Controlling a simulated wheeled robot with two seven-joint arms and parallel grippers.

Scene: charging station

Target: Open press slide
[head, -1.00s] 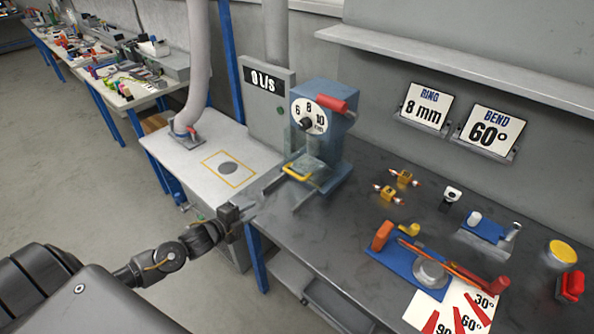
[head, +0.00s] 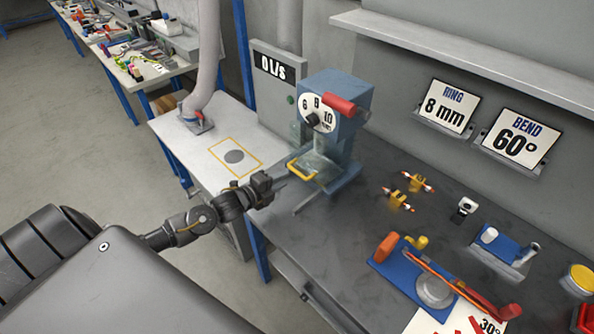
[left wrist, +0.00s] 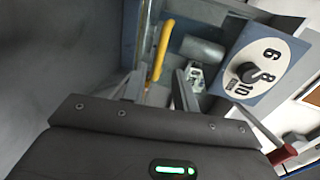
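The blue press (head: 333,110) stands at the back left of the dark bench, with a 6-8-10 dial and a red lever grip (head: 339,105). Low on its front is the slide (head: 320,170) with a yellow handle (head: 301,171). My left gripper (head: 284,182) is just left of the handle and looks apart from it. In the left wrist view the left gripper's two fingers (left wrist: 158,88) stand apart with nothing held, and the yellow handle (left wrist: 163,50) lies ahead, roughly in line with the gap. My right gripper is not in view.
A white table with a yellow-outlined square (head: 235,156) and an extraction hose (head: 207,60) is left of the press. A blue bending tool (head: 405,272), yellow-and-orange parts (head: 407,190) and a small blue stand (head: 500,248) lie to the right.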

